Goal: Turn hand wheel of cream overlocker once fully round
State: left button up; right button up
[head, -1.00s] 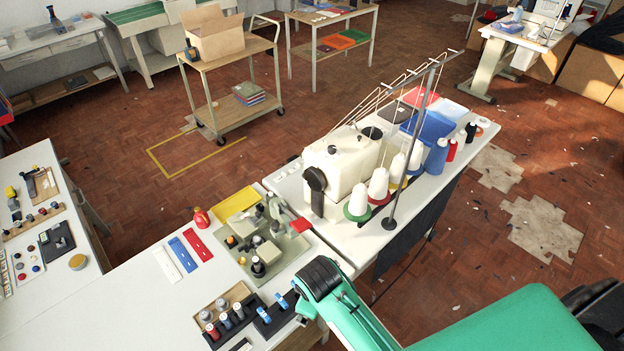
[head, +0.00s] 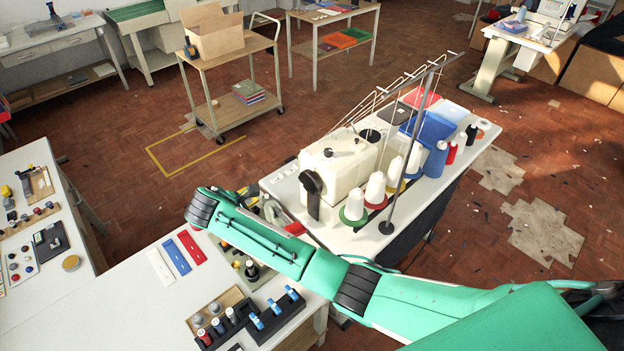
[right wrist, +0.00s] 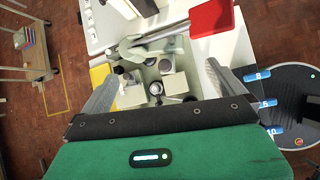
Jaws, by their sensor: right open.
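The cream overlocker (head: 345,160) stands on the white table right of centre in the head view, with thread cones beside it. Its black hand wheel (head: 311,184) is on the left-facing end, clear of my arm. My right arm reaches across from the right, its far end left of the overlocker. In the right wrist view my right gripper (right wrist: 161,72) is open and empty, above the grey-green buttonhole machine (right wrist: 160,75). A dark part at that view's top edge may belong to the overlocker; I cannot tell. My left gripper is not in view.
A red plate (right wrist: 212,17) sticks out from the buttonhole machine, near the right finger. A thread stand pole (head: 408,150) rises beside the overlocker. Red and blue strips (head: 192,246) lie on the bench.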

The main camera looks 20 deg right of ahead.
aim_at(310, 181)
jog(key=i+l, duration=0.3)
jog(key=l, duration=0.2)
jog(key=i+l, duration=0.3)
jog(key=l, duration=0.15)
